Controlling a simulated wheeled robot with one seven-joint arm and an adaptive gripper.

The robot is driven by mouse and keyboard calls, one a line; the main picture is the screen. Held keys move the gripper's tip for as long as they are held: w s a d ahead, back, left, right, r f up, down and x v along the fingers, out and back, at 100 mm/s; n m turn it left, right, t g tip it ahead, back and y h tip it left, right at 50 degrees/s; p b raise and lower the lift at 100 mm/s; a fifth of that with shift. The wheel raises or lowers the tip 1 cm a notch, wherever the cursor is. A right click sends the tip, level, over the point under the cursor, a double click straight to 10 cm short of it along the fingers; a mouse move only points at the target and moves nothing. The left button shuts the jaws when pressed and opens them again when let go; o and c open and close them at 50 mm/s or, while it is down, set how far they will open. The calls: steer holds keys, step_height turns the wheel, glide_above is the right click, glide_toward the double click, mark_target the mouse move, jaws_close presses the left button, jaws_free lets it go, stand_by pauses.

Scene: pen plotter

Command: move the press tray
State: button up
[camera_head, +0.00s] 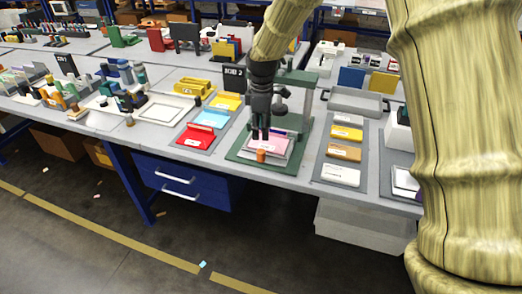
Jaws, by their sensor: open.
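The press tray (284,148) looks like a pale, shallow tray with a pink sheet on it. It lies on the green base of the press (238,152), near the table's front edge. A small orange knob or block (261,156) is at its front. My gripper (261,136) points down over the tray, with its dark fingers open just above or at the tray's front part. Whether the fingertips touch anything is too small to tell. My gripper and arm hide part of the press behind.
Left of the press is a mat with red (195,136), blue and yellow trays. Right of it is a grey board (327,170) with several cards. A grey tray with handles (357,102) stands behind. A white frame tray (168,109) lies further left. The floor in front is mostly clear.

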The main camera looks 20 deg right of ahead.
mark_target(261, 150)
step_height(261, 150, down, 10)
steer(key=shift+w+a+f+p, duration=0.1)
steer(key=shift+f+p, duration=0.15)
steer(key=shift+p, duration=0.35)
steer(key=shift+c, duration=0.3)
jaws_close()
